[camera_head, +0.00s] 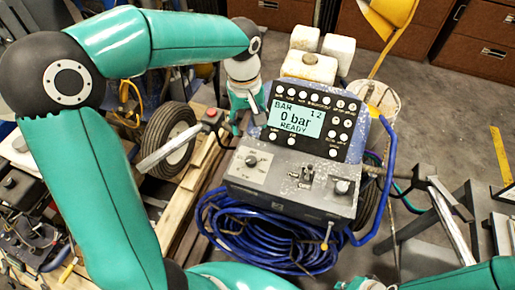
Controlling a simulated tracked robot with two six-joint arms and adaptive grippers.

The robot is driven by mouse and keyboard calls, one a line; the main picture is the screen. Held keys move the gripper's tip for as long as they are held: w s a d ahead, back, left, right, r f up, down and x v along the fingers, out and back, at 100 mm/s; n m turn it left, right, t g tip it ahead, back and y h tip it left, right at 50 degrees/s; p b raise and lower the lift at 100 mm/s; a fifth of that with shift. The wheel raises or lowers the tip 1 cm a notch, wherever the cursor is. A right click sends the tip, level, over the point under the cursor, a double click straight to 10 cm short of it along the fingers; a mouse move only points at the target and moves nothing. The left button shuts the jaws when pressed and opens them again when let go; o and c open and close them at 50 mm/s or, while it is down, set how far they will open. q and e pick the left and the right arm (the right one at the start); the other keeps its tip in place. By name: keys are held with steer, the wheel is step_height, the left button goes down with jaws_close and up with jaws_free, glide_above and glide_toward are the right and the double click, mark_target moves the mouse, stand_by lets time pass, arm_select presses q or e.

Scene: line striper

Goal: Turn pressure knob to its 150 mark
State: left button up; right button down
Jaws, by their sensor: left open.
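The line striper's panel (285,195) faces me in the middle of the view. The display (296,118) reads 0 bar and READY. My left gripper (247,108) is open beside the display's left edge, above and apart from the left knob. My right gripper is not in view; part of a teal arm shows along the bottom.
Toggle switches (306,175) stand between the knobs. A red button box (211,116) is left of the panel. A coiled blue hose (260,237) hangs below, and a blue handle bar (388,175) runs along the right. White containers (308,66) stand behind the display.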

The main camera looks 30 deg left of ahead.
mark_target(251, 159)
arm_select(q)
step_height(251, 159, down, 16)
steer(key=shift+w+f, duration=0.1)
stand_by(0.5)
steer(key=shift+c, duration=0.2)
jaws_close()
